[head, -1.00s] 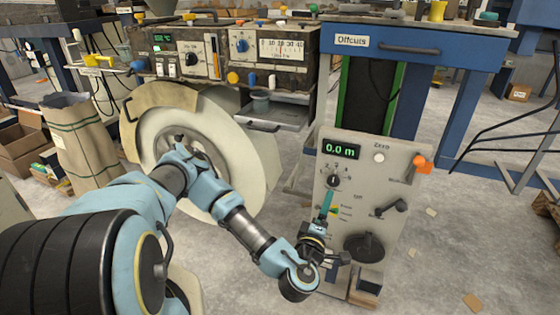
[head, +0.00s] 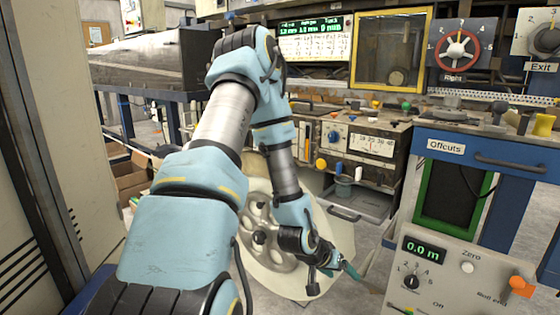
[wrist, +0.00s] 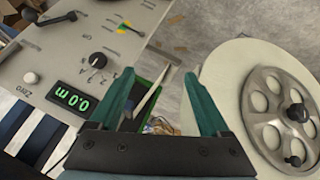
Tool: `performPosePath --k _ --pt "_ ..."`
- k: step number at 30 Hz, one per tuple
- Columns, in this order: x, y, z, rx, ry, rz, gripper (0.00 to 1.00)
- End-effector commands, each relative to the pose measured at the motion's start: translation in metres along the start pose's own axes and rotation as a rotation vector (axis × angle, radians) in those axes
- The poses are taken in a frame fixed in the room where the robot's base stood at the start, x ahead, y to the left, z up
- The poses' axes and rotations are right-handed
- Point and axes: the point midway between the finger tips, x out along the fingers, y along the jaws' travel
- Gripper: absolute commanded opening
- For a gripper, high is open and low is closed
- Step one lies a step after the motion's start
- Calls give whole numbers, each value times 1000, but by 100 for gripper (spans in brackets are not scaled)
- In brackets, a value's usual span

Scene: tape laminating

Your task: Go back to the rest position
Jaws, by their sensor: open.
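My gripper (head: 350,270) hangs at the lower middle of the head view, left of the grey control panel with the "0.0 m" display (head: 424,249). In the wrist view my gripper (wrist: 166,88) shows two green fingers spread apart with nothing between them. The panel's display (wrist: 71,98) is to the left of the fingers there. The large pale reel (wrist: 236,72) with its grey spoked hub is to the right. In the head view the reel (head: 322,277) stands behind my forearm, which partly hides it.
A blue table (head: 500,140) labelled "Offcuts" stands at the right. A machine console (head: 375,146) with dials is behind the reel, under a screen and a yellow-framed window (head: 390,50). Cardboard boxes (head: 128,180) sit on the left floor. A beige panel fills the left edge.

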Motion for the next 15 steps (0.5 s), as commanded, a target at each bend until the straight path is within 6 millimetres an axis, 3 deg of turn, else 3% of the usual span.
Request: performPosePath --k 1,7,12,15 --pt "-25 -14 -12 15 -25 -60 80" --pt "-116 -60 -27 -7 -155 -269 80" --pt "-203 -78 -29 -96 -244 -405 80" --pt "-251 -79 -25 -163 -285 -454 80"
